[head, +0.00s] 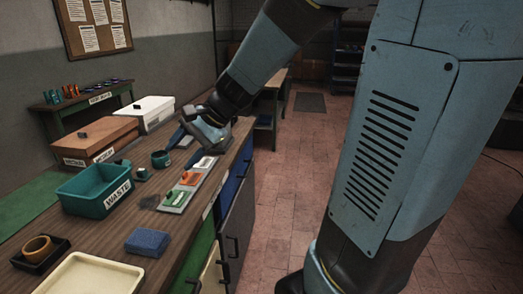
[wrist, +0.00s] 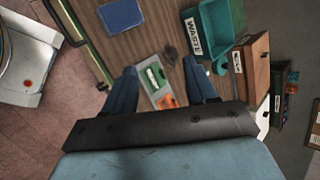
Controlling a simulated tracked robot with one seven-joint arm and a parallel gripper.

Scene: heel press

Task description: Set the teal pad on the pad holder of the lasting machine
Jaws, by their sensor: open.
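A grey strip tray (head: 178,206) lies on the wooden bench in the head view. It carries a green pad (head: 172,198), an orange pad (head: 189,179) and a white piece (head: 205,163). The green pad (wrist: 155,77) and orange pad (wrist: 166,101) also show in the wrist view. I cannot tell whether the green pad is the teal pad. My gripper (wrist: 160,68) is open and empty; in the wrist view its fingers lie either side of the tray. In the head view it is over the tray's far end. I cannot identify the lasting machine or its pad holder.
A blue block (head: 148,242) lies nearer. A white unit with a red spot (wrist: 20,62) is at left in the wrist view.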

